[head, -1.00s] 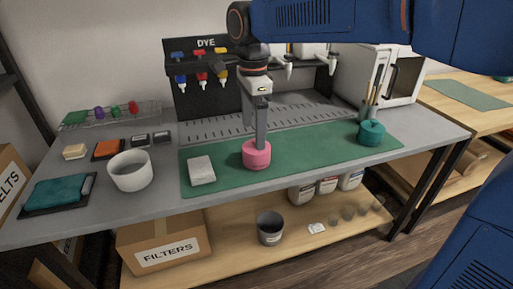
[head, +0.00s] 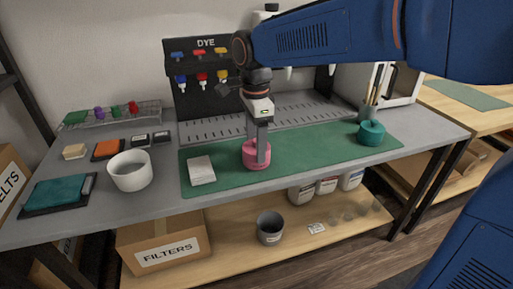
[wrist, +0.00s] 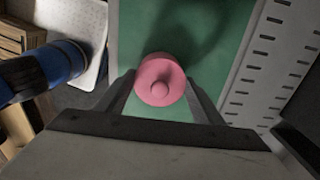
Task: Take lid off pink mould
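The pink mould (head: 251,161) stands upright on the green mat, and its round pink lid with a small knob shows from above in the wrist view (wrist: 160,80). I cannot make out the seam between lid and mould. My gripper (head: 263,158) points down at the mould, and one finger hides part of it in the head view. In the wrist view my gripper (wrist: 159,82) is open, with one finger on each side of the lid. I cannot tell whether either finger touches it.
A white block (head: 201,171) lies left of the mould on the green mat (head: 320,147). A teal round container (head: 371,133) stands at the mat's right end, before a brush holder. A white bowl (head: 130,171) is further left. The mat between mould and teal container is clear.

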